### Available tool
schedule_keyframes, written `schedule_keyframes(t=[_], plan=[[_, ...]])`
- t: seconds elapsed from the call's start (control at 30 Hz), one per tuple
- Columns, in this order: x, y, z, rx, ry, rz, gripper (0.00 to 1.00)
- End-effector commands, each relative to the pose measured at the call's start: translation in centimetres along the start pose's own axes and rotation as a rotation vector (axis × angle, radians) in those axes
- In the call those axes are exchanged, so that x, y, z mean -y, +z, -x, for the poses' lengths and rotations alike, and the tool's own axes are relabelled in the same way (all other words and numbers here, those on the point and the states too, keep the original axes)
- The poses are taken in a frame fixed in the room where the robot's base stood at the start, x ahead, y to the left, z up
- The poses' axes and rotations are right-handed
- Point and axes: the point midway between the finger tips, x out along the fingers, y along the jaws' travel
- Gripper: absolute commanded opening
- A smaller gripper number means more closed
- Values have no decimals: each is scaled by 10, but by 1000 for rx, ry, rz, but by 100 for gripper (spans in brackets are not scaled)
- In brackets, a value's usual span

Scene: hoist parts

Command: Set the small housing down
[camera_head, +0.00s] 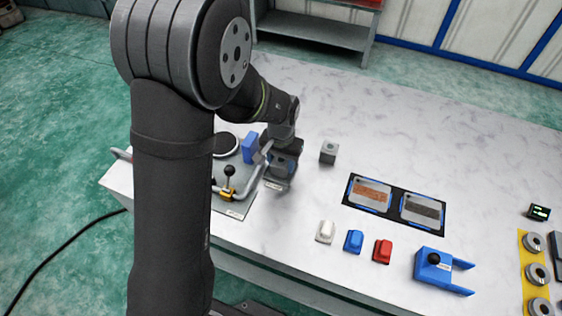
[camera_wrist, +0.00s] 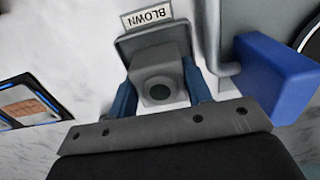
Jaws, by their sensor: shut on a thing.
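My gripper (camera_head: 283,163) is low over the left part of the table. In the wrist view its two blue fingers are shut on the small housing (camera_wrist: 158,66), a grey block with a dark round hole facing the camera. In the head view the gripper mostly hides the housing.
A blue block (camera_head: 250,147) stands close beside the gripper, also in the wrist view (camera_wrist: 275,75). A black-knobbed lever (camera_head: 229,172) is nearby. A grey cube (camera_head: 328,152) stands to the right. White, blue and red pieces lie nearer the front.

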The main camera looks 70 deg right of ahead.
Motion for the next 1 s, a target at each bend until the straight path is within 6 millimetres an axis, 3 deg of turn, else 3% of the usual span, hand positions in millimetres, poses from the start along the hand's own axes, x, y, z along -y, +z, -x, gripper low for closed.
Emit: schedule_keyframes(t=[0.13,0.17,0.27,0.67,1.0], plan=[[0,0,-3,0,0,0,13],[0,0,-3,0,0,0,47],[0,0,-3,0,0,0,67],[0,0,4,-1,0,0,67],[0,-1,72,-6,0,0,67]])
